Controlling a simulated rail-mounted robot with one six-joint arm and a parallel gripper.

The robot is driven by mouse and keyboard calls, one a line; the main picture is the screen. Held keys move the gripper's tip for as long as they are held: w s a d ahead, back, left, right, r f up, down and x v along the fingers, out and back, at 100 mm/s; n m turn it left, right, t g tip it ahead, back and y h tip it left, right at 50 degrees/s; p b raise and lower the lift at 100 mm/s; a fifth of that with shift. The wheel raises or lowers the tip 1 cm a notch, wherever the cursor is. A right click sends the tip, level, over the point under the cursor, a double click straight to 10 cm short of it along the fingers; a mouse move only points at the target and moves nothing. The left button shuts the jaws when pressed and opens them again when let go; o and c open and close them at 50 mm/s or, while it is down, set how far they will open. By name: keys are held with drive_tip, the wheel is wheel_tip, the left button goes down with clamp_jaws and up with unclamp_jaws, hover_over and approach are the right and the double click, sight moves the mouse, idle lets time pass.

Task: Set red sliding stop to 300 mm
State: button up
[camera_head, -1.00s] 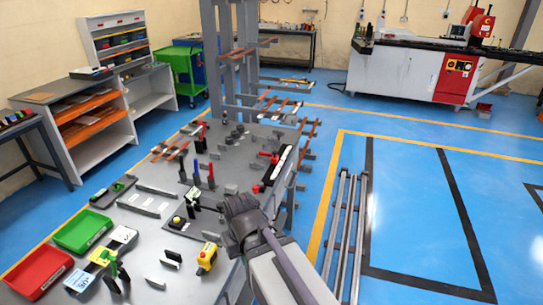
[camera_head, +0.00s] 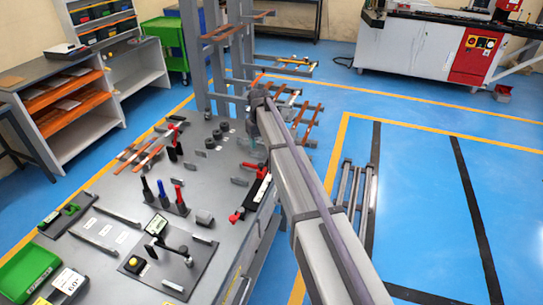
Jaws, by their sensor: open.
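A black rail with a white strip (camera_head: 258,189) runs along the right edge of the grey bench. A red part (camera_head: 253,166) is at its far end and another red part (camera_head: 237,215) is at its near end. I cannot tell for sure which is the sliding stop, and the scale marks are too small to read. My gripper (camera_head: 256,98) is at the far end of my outstretched arm, beyond the rail and above the bench's far right edge. It is open, holding nothing that I can see; its fingertips are mostly hidden.
Red, blue and black upright handles (camera_head: 163,192) stand on the bench left of the rail. A plate with a yellow-and-black button (camera_head: 136,264) is nearer. Copper bars lie on a rack (camera_head: 305,120) beyond the bench. A grey upright frame (camera_head: 213,60) rises behind.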

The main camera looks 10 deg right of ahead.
sight(261, 165)
wheel_tip(261, 165, down, 11)
drive_tip(key=b, duration=1)
drive_tip(key=shift+s+a+f+b, duration=0.1)
drive_tip(key=shift+b, duration=0.3)
drive_tip(key=shift+r, duration=0.2)
drive_tip(key=shift+c, duration=0.2)
clamp_jaws()
